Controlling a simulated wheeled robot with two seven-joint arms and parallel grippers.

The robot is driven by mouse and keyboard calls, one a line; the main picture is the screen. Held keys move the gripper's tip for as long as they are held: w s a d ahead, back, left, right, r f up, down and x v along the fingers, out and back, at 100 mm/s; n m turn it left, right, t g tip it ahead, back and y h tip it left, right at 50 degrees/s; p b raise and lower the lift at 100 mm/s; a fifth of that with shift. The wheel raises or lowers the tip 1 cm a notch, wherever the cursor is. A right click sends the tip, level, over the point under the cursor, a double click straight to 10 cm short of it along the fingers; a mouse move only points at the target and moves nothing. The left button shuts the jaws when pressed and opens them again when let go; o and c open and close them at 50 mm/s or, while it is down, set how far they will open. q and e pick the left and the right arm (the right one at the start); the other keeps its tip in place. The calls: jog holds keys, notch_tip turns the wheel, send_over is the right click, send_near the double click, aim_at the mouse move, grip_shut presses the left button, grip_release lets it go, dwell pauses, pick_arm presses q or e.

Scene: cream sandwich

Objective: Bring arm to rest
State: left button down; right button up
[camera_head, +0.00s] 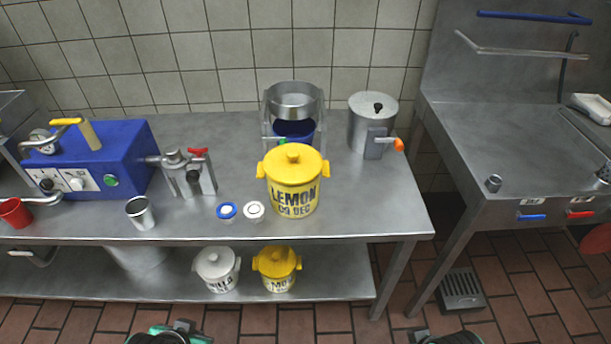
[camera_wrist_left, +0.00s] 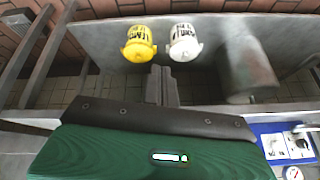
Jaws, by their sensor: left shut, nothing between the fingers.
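In the left wrist view my left gripper (camera_wrist_left: 162,72) is shut and empty, its grey fingers side by side. It points toward the lower shelf and is apart from the yellow pot (camera_wrist_left: 139,43) and white pot (camera_wrist_left: 184,42) there. In the head view only small green and black parts of my arms show at the bottom edge, at the left and right. No fingertips of either gripper show there, and my right gripper cannot be seen.
A steel table (camera_head: 340,215) holds a blue machine (camera_head: 95,165), a metal cup (camera_head: 140,212), a yellow lemon pot (camera_head: 293,180) and a cranked steel container (camera_head: 372,125). White (camera_head: 216,268) and yellow (camera_head: 278,268) pots stand on its lower shelf. A sink unit (camera_head: 530,150) stands right. Floor shows in front.

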pick_arm(q)
jog(key=s+a+f+g, duration=0.1)
jog(key=s+f+g, duration=0.1)
jog(key=s, duration=0.4)
notch_tip(320, 180, down, 26)
jog(key=g+p, duration=0.1)
jog(key=p, duration=0.4)
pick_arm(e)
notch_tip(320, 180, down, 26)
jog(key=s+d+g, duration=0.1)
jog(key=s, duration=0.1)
pick_arm(q)
jog(key=s+a+f+g+p, duration=0.1)
jog(key=s+a+f+p, duration=0.2)
jog(key=s+f, duration=1.2)
jog(key=s, duration=0.3)
jog(key=shift+s+a+f+p, duration=0.2)
jog(key=shift+s+p, duration=0.1)
jog(key=shift+p, duration=0.1)
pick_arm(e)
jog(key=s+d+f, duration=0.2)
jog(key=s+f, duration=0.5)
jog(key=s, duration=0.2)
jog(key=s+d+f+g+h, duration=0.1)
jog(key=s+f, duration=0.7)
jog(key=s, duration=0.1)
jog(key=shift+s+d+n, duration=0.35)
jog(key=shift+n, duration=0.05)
